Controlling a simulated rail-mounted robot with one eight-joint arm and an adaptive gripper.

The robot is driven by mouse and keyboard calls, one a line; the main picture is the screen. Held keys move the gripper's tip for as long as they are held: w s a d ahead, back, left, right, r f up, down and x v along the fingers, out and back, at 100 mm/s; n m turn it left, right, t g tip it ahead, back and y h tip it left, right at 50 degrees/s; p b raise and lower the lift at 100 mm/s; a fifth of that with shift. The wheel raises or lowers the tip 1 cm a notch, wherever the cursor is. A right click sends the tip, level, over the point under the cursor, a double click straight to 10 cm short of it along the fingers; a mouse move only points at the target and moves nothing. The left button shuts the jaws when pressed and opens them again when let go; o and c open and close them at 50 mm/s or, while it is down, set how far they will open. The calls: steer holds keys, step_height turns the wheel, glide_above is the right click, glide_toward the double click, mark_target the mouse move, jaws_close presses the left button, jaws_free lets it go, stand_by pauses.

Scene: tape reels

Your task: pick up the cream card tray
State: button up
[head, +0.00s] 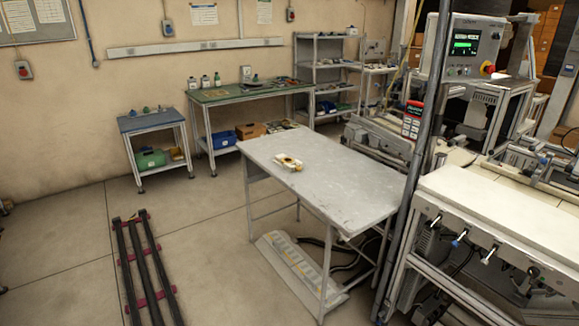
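A small cream-coloured object (289,162) lies on the grey-topped table (340,185) in the middle of the head view, toward the table's back left part. My gripper is not in view.
Dark rails with red cross-pieces (145,262) lie on the floor at left. A white panel (295,270) lies under the table. A metal post (425,150) and machines stand close at right. A green-topped bench (240,94) and a blue-topped stand (150,121) stand behind.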

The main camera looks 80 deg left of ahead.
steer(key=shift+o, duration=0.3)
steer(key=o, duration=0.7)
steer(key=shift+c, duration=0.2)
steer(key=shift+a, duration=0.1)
